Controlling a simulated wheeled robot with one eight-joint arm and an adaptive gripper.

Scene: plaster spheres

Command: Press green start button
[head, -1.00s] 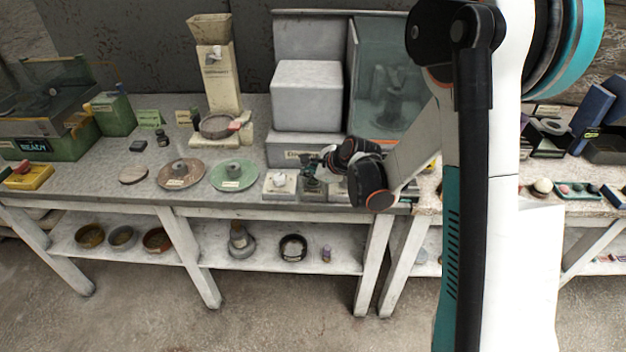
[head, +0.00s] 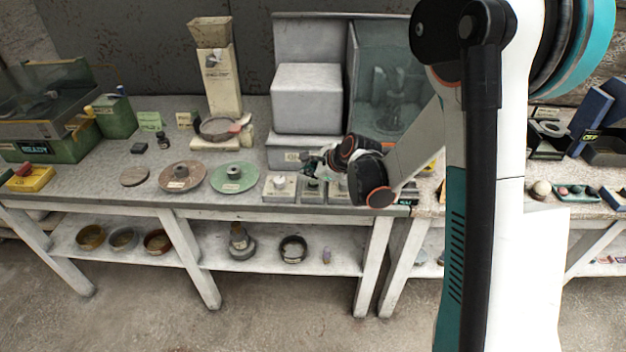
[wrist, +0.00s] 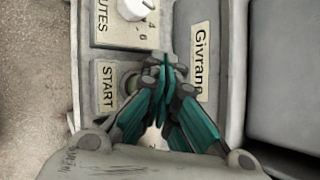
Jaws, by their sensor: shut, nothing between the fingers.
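The start control is a small grey box (head: 313,194) at the front edge of the table, just below my gripper in the head view. In the wrist view its START label (wrist: 107,88) shows left of my fingers. A dark round rim (wrist: 129,80) shows beside the label, partly behind the fingers. No green button face can be made out; the fingers cover that spot. My gripper (wrist: 166,66) has its teal fingers shut and empty, over the panel next to the label. In the head view my gripper (head: 311,167) is small and dark, close above the box.
A dial box with a white knob (head: 280,182) stands just left of the start box; its knob (wrist: 134,8) also shows in the wrist view. A grey machine (head: 306,98) stands behind. Green disc (head: 233,176) and brown disc (head: 182,176) lie to the left.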

